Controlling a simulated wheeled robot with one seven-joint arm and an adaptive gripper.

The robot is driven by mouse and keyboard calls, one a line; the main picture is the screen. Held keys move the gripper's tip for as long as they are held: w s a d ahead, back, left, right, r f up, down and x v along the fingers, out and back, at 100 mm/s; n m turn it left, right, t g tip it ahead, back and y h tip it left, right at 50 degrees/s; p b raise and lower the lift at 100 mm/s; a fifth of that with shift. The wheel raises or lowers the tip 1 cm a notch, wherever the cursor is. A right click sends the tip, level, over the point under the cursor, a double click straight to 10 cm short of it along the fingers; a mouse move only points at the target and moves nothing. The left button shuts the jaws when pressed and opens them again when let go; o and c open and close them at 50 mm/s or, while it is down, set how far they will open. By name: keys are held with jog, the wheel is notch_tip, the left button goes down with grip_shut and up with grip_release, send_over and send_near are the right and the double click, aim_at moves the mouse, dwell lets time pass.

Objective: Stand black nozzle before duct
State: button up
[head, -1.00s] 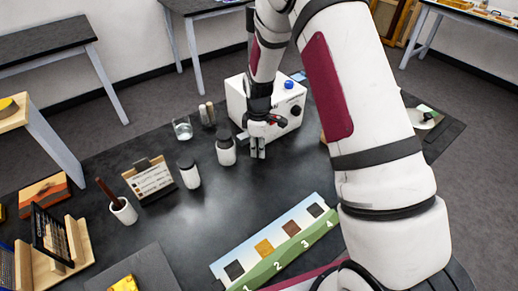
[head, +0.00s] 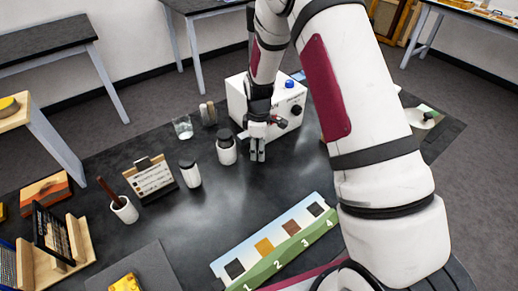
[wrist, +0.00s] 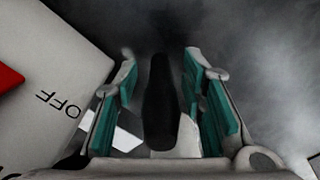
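In the wrist view, a slim black nozzle (wrist: 158,105) stands between the two teal-padded fingers of my gripper (wrist: 160,53). Dark gaps show on both sides of it, so the fingers look open around it rather than closed on it. In the head view my gripper (head: 257,155) points down at the black tabletop, just in front of a white box (head: 238,97). The nozzle cannot be made out there. I cannot clearly identify a duct; my arm hides part of the box.
Two dark-lidded white jars (head: 226,152) (head: 190,175) stand left of my gripper, with a glass (head: 182,128) behind them. A label card (head: 152,178) and a brush cup (head: 124,210) are farther left. A numbered swatch board (head: 275,245) lies in front. The tabletop between is clear.

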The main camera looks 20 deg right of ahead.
notch_tip(320, 180, up, 12)
jog(key=shift+f+b, duration=0.1)
jog(key=shift+b, duration=0.55)
jog(key=s+r+m+t, duration=0.1)
jog(key=s+r+m, duration=0.2)
jog(key=s+r, duration=0.35)
jog(key=s+r+m+t, duration=0.15)
jog(key=s+r, duration=0.25)
jog(key=r, duration=0.6)
jog(key=s+r+m+t, duration=0.1)
jog(key=s+r+m, duration=0.2)
jog(key=s, duration=0.6)
jog(key=s+r+m+t, duration=0.2)
jog(key=s+m, duration=0.3)
jog(key=s, duration=0.3)
jog(key=shift+s+r, duration=0.35)
jog(key=shift+r, duration=0.15)
